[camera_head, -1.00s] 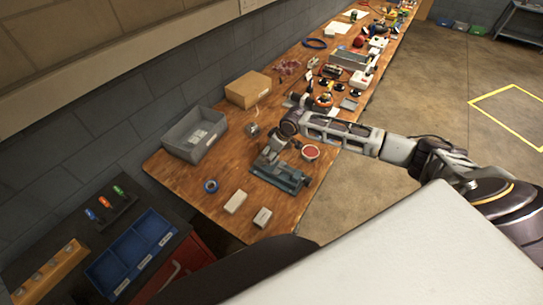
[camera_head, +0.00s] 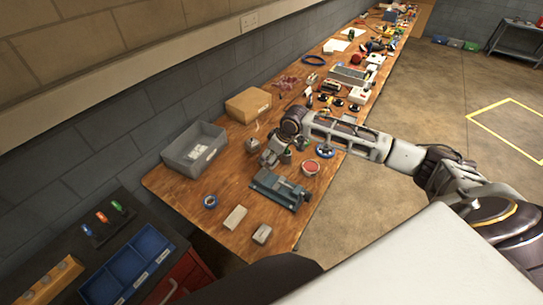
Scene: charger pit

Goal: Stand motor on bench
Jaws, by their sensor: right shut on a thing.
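My right gripper (camera_head: 270,159) reaches over the wooden bench (camera_head: 228,182) from the right and points down, just beyond the grey-blue vise (camera_head: 279,188). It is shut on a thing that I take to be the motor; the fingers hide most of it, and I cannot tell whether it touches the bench. A small dark grey-green cylinder (camera_head: 286,157) shows just right of the fingers. A small silvery part (camera_head: 252,145) lies left of the gripper. My left gripper is not in view.
A grey bin (camera_head: 194,150) and a cardboard box (camera_head: 248,104) stand along the wall. A red-topped round tin (camera_head: 310,167) is beside the vise. Bare wood lies left of the vise.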

